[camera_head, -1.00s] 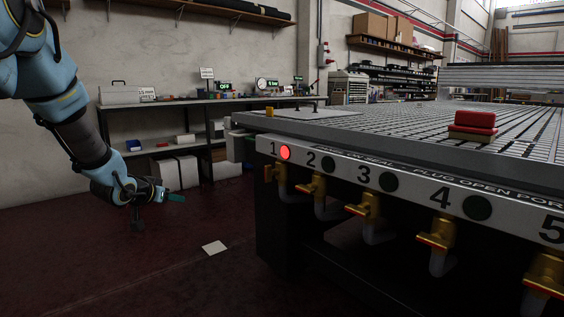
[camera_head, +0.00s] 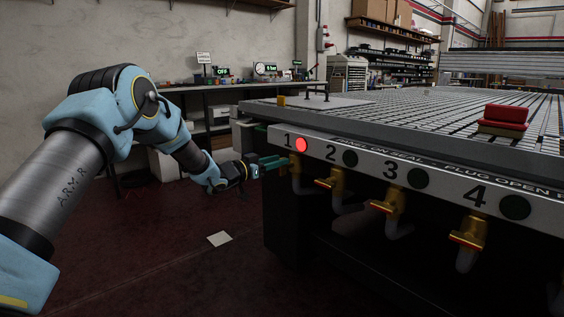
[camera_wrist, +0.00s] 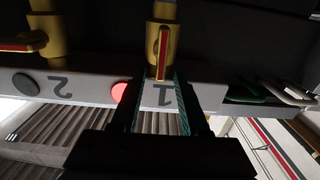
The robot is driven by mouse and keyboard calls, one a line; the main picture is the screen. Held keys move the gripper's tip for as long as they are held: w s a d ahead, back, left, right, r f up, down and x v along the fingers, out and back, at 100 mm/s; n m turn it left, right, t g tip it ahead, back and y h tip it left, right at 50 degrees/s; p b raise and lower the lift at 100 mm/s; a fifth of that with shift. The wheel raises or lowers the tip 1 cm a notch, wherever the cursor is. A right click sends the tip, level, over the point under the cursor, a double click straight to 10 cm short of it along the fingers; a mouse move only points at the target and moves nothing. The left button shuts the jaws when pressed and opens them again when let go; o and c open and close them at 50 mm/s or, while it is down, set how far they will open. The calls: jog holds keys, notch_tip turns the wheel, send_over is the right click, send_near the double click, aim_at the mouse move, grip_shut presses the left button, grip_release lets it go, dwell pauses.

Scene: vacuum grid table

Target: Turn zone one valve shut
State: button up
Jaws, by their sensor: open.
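The zone one valve (camera_head: 296,177) is brass and hangs under the front rail's number 1, on a grey pipe. In the wrist view, which is upside down, its red-striped handle (camera_wrist: 162,52) lies in line with the pipe, while the zone two valve's handle (camera_wrist: 20,45) lies crosswise. My gripper (camera_head: 277,162) is open at the left of valve one. In the wrist view my gripper (camera_wrist: 158,90) has its two greenish fingers either side of the handle's end. I cannot tell whether they touch it. The lamp by number 1 (camera_head: 302,145) glows red.
The zone two valve (camera_head: 334,184) and further valves line the rail to the right, their lamps dark. A red block (camera_head: 506,114) sits on the grid table (camera_head: 400,115). A white sheet (camera_head: 219,239) lies on the open floor at left. A back bench carries gauges (camera_head: 265,69).

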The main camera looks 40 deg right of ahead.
jog(key=shift+d, duration=1.2)
grip_shut()
